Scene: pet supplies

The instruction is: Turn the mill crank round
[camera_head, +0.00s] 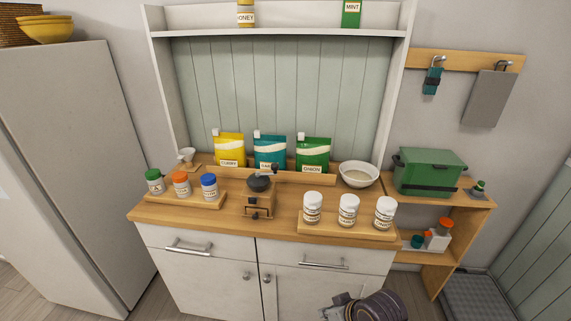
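The mill (258,204) stands on the wooden counter near its middle. It has a small wooden box body with a dark bowl-shaped top. Its crank (268,170) sits above the bowl, with a dark arm and knob pointing up and to the right. No gripper touches the mill or crank. Part of my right arm, seemingly with its gripper (338,307), shows at the bottom edge in front of the lower cabinet, well below the counter. Its fingers are too small and cut off to read. My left gripper is out of view.
Jars with green, orange and blue lids (181,185) stand left of the mill. White-capped jars (348,210) stand on a board to its right. Pouches (270,152) and a white bowl (359,174) are behind. The counter in front of the mill is clear.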

